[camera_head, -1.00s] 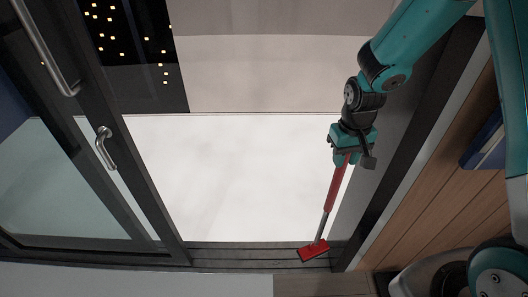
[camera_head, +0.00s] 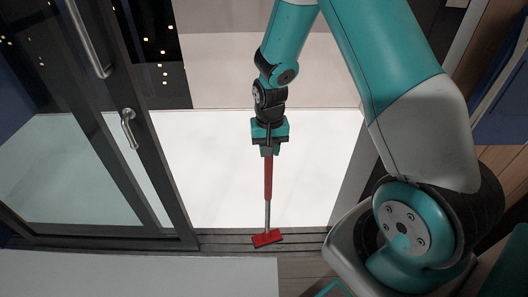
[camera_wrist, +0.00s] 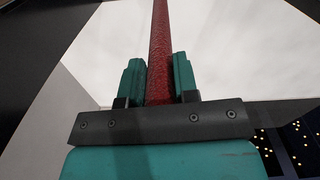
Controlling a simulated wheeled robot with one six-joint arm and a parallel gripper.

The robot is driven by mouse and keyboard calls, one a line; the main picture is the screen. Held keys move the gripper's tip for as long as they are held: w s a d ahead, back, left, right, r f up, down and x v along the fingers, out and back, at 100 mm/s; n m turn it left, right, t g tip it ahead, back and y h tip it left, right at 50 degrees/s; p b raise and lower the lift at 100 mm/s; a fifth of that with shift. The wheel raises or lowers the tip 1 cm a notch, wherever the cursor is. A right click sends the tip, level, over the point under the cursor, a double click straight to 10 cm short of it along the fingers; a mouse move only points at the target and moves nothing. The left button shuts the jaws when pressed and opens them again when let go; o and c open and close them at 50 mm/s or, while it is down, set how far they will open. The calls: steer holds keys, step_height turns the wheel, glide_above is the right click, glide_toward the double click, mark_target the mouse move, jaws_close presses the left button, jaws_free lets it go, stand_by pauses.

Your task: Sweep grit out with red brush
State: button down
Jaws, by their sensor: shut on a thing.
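The red brush (camera_head: 267,238) has a long red handle, a grey metal neck and a flat red head. My gripper (camera_head: 268,150) is shut on the upper end of the handle. The handle hangs nearly straight down in the head view, with the head over the grooved dark track (camera_head: 218,238) of the sliding door. In the wrist view the red handle (camera_wrist: 160,50) runs between my two teal fingers (camera_wrist: 159,82). The brush head is out of the wrist view. I cannot make out any grit in the track.
A dark-framed glass sliding door (camera_head: 75,180) with a metal handle (camera_head: 128,128) stands at the left of the opening. A pale floor (camera_head: 220,180) lies beyond the track, and a light grey surface (camera_head: 130,275) lies on the near side. Wooden boards (camera_head: 500,165) show at the right.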

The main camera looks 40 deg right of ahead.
steer(key=d+f+m+b, duration=0.3)
steer(key=f+b, duration=0.1)
steer(key=f, duration=0.3)
steer(key=shift+w+f, duration=0.2)
steer(key=shift+r, duration=0.1)
